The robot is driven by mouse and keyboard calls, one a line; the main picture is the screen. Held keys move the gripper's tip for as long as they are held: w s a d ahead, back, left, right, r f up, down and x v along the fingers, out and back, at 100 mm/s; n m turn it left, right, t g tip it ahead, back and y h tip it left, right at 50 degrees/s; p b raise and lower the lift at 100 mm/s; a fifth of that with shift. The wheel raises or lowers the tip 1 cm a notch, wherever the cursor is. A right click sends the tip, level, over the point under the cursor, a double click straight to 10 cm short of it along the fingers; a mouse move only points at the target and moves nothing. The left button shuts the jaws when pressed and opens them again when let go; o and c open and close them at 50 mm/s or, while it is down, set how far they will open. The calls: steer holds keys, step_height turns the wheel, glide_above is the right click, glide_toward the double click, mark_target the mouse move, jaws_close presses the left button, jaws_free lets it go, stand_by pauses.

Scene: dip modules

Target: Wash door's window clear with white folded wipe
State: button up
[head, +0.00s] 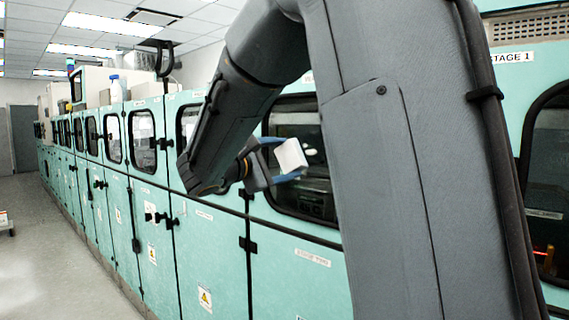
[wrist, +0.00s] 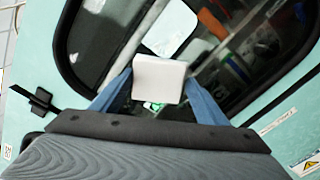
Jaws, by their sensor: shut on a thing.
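My gripper (head: 276,160) is shut on the white folded wipe (head: 291,157), a small pale block between its blue fingers. The wipe also shows in the wrist view (wrist: 158,80), held between the two fingers. Behind it is the door's window (head: 300,190), a dark pane with a black rounded frame, set in a teal door. The window fills much of the wrist view (wrist: 245,65), with a bright white patch on the pane beyond the wipe. The wipe is in front of the glass; I cannot tell whether it touches. My arm hides part of the window.
A long row of teal cabinets (head: 215,245) with dark windows and black latches runs back to the left. Another dark window (head: 548,190) is at the right edge. The grey floor (head: 60,265) at left is mostly clear.

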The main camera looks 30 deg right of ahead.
steer(key=shift+r, duration=0.7)
steer(key=shift+s+d+b, duration=0.1)
steer(key=shift+s+d, duration=0.35)
steer(key=shift+s, duration=0.7)
steer(key=shift+s+d+b, duration=0.1)
steer(key=shift+s+d, duration=0.4)
steer(key=shift+s, duration=0.7)
steer(key=shift+s+d+b, duration=0.1)
steer(key=shift+s+d, duration=0.35)
steer(key=shift+s, duration=0.7)
steer(key=s+d, duration=0.2)
steer(key=s, duration=0.4)
steer(key=shift+f+b, duration=0.15)
steer(key=shift+b, duration=0.3)
